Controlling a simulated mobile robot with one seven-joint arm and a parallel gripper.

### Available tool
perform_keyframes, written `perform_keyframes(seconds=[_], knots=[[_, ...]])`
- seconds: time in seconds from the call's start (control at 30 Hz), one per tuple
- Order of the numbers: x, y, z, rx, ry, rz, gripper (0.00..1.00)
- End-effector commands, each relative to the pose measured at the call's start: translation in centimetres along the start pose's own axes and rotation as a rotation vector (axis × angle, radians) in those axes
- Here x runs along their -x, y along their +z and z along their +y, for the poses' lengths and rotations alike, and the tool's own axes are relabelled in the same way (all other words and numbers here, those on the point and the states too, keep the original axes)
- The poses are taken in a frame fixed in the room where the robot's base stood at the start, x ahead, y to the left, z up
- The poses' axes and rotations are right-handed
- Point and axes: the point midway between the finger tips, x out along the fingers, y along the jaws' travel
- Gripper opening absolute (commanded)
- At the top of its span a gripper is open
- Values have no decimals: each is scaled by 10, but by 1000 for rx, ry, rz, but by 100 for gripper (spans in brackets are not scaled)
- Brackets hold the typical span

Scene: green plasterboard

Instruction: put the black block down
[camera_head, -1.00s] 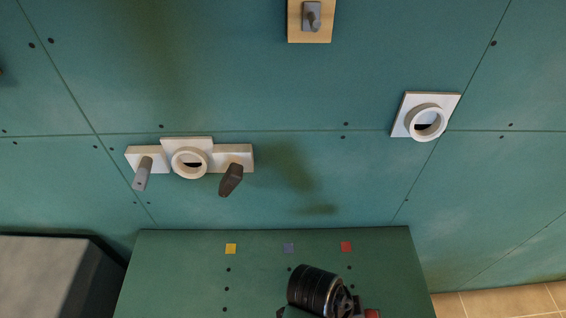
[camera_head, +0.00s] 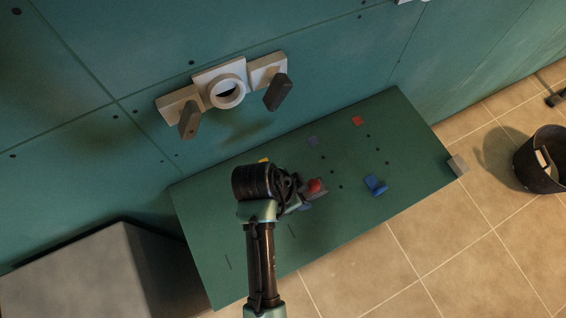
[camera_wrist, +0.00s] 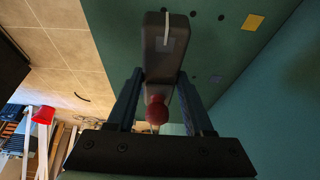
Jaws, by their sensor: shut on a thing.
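The black block (camera_wrist: 160,62) is a long dark grey-black piece with a thin pale line on it and a red round knob (camera_wrist: 157,110) near my palm. My gripper (camera_wrist: 162,80) is shut on it, with one finger on each side. In the head view the red knob (camera_head: 315,185) and grey parts of the block show beside my gripper (camera_head: 304,190), over the green table (camera_head: 405,150). My wrist hides part of the block there. I cannot tell whether its underside touches the table.
Yellow (camera_head: 264,160), violet (camera_head: 313,141) and red (camera_head: 358,120) squares lie along the table's wall side. A blue object (camera_head: 375,185) lies right of my gripper. A grey block (camera_head: 458,165) is at the right corner. A white ring mount (camera_head: 226,90) juts from the wall. A black bin (camera_head: 540,160) stands on the floor.

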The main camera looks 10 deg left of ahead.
Motion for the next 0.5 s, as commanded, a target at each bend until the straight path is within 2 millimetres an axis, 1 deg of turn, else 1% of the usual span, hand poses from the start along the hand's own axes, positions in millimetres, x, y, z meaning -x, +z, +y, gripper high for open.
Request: perform_keyframes(seconds=[0.2, 0.3, 0.43, 0.5], knots=[[-35, 15, 1, 2, 4, -1, 0], [-46, 19, 0, 1, 2, -1, 0], [-55, 23, 0, 1, 2, 0, 0], [-64, 27, 0, 1, 2, -1, 0]])
